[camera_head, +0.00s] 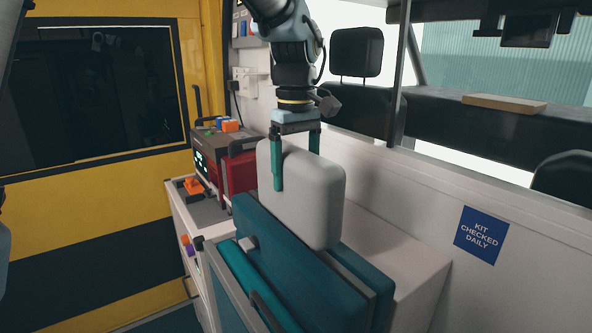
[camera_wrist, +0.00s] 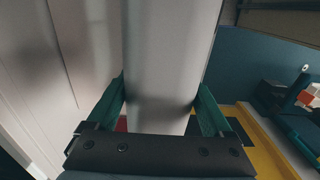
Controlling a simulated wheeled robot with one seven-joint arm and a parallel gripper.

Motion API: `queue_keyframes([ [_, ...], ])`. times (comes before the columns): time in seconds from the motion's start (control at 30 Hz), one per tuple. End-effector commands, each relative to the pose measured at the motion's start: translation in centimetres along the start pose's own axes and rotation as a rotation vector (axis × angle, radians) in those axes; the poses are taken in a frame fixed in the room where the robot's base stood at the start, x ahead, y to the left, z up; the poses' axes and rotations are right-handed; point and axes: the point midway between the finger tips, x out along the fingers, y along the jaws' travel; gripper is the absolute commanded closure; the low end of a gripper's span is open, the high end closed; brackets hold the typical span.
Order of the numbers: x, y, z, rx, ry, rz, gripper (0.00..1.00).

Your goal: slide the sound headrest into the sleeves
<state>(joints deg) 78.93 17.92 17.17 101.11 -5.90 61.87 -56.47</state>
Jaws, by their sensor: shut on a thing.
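The light grey headrest (camera_head: 312,200) is upright between the two green fingers of my gripper (camera_head: 296,170), which is shut on its upper part. In the wrist view the headrest (camera_wrist: 170,60) fills the middle, with a finger on each side. Its lower edge appears at or just above the top of the teal seat back (camera_head: 310,285); whether they touch is unclear. The headrest's posts and the sleeves cannot be made out. A small grey knob (camera_head: 248,243) shows near the top left of the seat.
A red and grey device (camera_head: 238,165) stands on the white cabinet behind the seat, at the left. A white wall with a blue sign (camera_head: 481,235) runs along the right. A black headrest (camera_head: 356,52) is farther back. A dark pole (camera_head: 402,75) stands right of my arm.

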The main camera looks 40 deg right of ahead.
Motion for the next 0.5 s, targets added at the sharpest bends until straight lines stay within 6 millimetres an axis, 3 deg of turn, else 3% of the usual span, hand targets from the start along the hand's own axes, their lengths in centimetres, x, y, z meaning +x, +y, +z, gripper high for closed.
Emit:
queue_keyframes([
  [0.5,1.1,0.0,0.0,0.0,0.001,0.002,1.0],
])
